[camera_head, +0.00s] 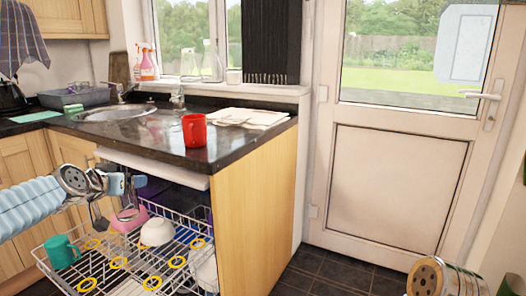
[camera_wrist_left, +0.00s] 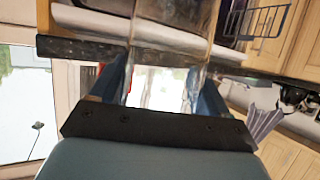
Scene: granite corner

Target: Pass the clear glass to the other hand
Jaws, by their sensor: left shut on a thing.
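My left gripper (camera_head: 127,184) is held over the pulled-out dishwasher rack, in front of the counter. In the left wrist view its two blue fingers (camera_wrist_left: 162,75) are shut on the clear glass (camera_wrist_left: 173,28), which reaches beyond the fingertips toward the top of the picture. The glass is see-through, so its rim and base are hard to make out. In the head view I cannot clearly tell its outline. Only a metallic part of my right arm shows at the bottom right of the head view; its gripper is out of the picture.
The rack (camera_head: 150,275) below holds a green mug (camera_head: 62,251), a white bowl (camera_head: 157,232) and a pink item (camera_head: 128,220). A red mug (camera_head: 194,130) stands on the dark counter (camera_head: 140,146) near folded cloths (camera_head: 255,117). The floor before the door (camera_head: 395,180) is clear.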

